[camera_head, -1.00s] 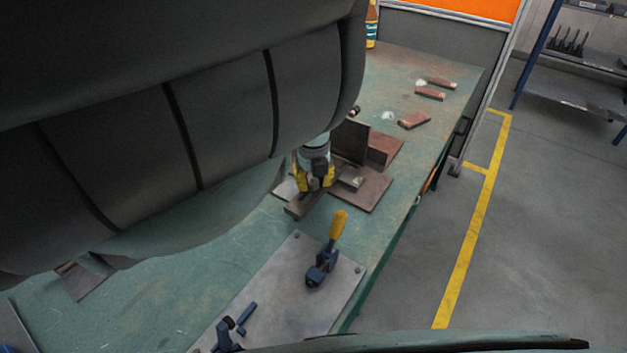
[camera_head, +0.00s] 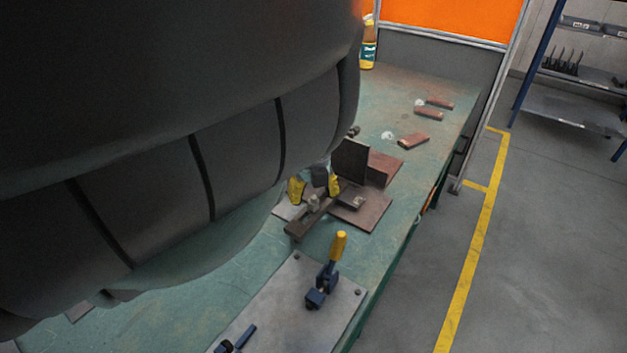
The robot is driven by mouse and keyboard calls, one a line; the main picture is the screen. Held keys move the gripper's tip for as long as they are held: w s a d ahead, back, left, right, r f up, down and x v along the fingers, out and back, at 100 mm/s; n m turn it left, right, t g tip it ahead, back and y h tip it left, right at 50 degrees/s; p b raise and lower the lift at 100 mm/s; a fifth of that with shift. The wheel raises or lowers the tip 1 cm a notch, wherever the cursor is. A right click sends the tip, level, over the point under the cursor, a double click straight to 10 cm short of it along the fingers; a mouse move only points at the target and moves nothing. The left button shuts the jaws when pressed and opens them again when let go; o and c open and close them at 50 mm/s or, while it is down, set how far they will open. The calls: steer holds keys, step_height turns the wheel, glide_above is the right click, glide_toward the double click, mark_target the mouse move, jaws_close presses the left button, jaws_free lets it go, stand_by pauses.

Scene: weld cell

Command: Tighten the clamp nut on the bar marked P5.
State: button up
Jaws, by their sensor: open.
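My gripper (camera_head: 315,188) shows its two yellow fingers spread apart, with the rest of it mostly hidden behind my dark arm. A brown metal bar (camera_head: 298,229) lies below it on the bench, running up and to the right toward an upright dark plate. A small grey piece (camera_head: 313,204), perhaps the clamp nut, stands on the bar just below and between the fingers. I cannot tell whether the fingers touch it. No P5 marking is readable.
A yellow-handled toggle clamp (camera_head: 322,283) stands on a steel plate (camera_head: 278,311) in front. Loose brown pieces (camera_head: 413,141) and a bottle (camera_head: 368,48) are farther back on the green bench.

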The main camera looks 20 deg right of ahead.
step_height(320, 180, up, 2)
steer(key=shift+r, duration=0.15)
steer(key=shift+s+r, duration=0.15)
steer(key=shift+r, duration=1.05)
steer(key=shift+w, duration=0.2)
